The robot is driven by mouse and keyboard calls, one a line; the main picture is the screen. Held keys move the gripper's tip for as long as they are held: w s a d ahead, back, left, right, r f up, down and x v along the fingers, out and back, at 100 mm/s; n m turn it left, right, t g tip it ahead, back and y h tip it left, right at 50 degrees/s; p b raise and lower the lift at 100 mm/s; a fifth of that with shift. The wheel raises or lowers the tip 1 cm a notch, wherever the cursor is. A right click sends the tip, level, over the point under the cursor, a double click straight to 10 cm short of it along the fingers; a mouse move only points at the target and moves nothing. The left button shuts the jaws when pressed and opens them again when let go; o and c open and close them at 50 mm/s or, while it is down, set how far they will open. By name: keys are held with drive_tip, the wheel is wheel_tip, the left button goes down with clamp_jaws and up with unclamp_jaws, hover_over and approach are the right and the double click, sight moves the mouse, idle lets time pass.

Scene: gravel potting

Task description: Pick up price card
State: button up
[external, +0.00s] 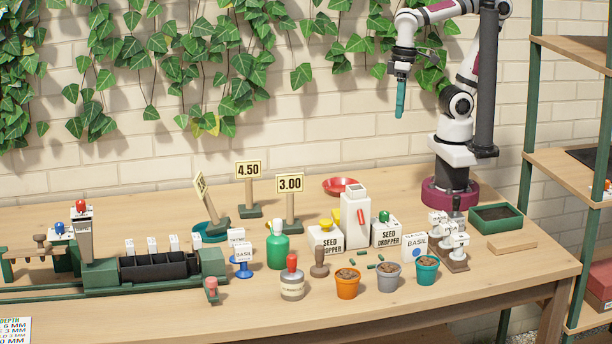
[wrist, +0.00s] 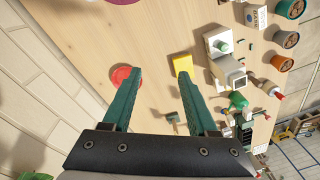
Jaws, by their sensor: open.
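Several price cards stand on wooden posts with green bases left of the table's middle. The 4.50 card (external: 248,169) is at the back, and the 3.00 card (external: 290,184) is to its right. A third card (external: 201,185) leans to the left, its face turned so I cannot read it. My gripper (external: 400,112) hangs high above the table at the right, well apart from the cards. In the wrist view my gripper (wrist: 160,72) has its green fingers spread, with nothing between them. I cannot make out the card faces in the wrist view.
A red dish (external: 341,185), a white bottle (external: 355,218) and seed dropper boxes (external: 386,233) stand right of the cards. A green bottle (external: 278,245) is in front of them. Small pots (external: 348,283) line the front. Ivy (external: 238,55) hangs on the wall behind.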

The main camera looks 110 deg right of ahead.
sight(214, 224)
drive_tip(key=w+d+n+t+h, duration=0.1)
drive_tip(key=w+d+t, duration=0.35)
drive_tip(key=w, duration=0.95)
drive_tip(key=w+d+n+t+h, duration=0.1)
drive_tip(key=w+d+n+t, duration=0.3)
drive_tip(key=w, duration=1)
drive_tip(key=w+a+n+t+y, duration=0.1)
drive_tip(key=w+a+t+y, duration=0.35)
drive_tip(key=w+a, duration=0.3)
wheel_tip(214, 224, down, 18)
drive_tip(key=f, duration=0.1)
drive_tip(key=shift+n+g+y, duration=0.3)
drive_tip(key=shift+g+y, duration=0.1)
drive_tip(key=shift+y, duration=0.05)
drive_tip(key=x, duration=1)
drive_tip(key=shift+w+r, duration=0.1)
drive_tip(key=shift+w, duration=0.2)
drive_tip(key=x, duration=0.5)
drive_tip(key=shift+w+d, duration=0.1)
drive_tip(key=shift+w, duration=0.2)
clamp_jaws()
